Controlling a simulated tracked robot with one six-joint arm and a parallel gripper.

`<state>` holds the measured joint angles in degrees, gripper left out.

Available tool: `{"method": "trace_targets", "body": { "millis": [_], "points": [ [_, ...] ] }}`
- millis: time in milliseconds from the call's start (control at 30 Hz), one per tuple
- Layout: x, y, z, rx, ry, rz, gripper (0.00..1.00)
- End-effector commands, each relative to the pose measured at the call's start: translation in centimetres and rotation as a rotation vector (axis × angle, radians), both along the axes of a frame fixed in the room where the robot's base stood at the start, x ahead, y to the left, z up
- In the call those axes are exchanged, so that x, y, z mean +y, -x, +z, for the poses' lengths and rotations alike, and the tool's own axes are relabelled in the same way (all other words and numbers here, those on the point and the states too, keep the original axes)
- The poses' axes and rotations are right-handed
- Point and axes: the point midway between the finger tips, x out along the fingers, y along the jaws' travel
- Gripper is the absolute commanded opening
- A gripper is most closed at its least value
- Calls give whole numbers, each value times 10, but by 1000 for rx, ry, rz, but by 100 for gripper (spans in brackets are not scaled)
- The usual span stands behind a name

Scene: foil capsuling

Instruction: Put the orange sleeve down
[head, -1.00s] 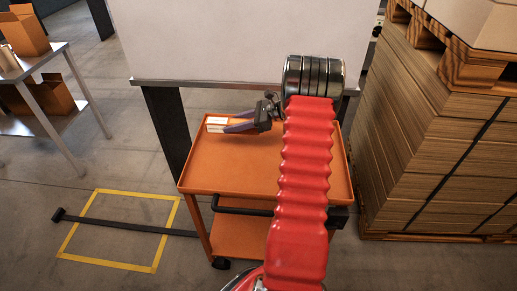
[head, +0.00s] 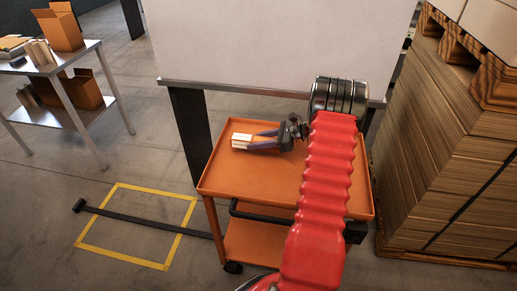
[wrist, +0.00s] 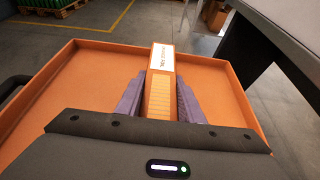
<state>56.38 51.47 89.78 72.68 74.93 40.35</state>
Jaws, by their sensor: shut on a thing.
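The orange sleeve (head: 241,141) is a small block with a white printed label on its end. In the wrist view the sleeve (wrist: 160,98) shows a ribbed orange top between two purple fingers. My gripper (head: 254,140) is shut on it, with one finger on each side. It also shows in the wrist view (wrist: 160,80). The sleeve is over the back left part of the orange cart's top tray (head: 238,182). I cannot tell whether its underside touches the tray; that side is hidden.
The tray has a raised rim and its visible floor is bare. A large white panel (head: 280,40) stands behind it. Stacked cardboard (head: 430,150) on the right is close to the cart. A metal table (head: 60,65) with boxes stands left. Yellow tape (head: 115,255) marks the floor.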

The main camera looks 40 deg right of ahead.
Motion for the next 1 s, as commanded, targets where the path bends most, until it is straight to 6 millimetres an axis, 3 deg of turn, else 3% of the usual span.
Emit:
{"method": "trace_targets", "body": {
  "millis": [300, 633, 1000],
  "points": [
    [1, -1, -2, 0, 0, 1, 11],
    [1, -1, -36, 0, 0, 3, 11],
    [2, -1, -39, 0, 1, 4, 11]
  ]
}}
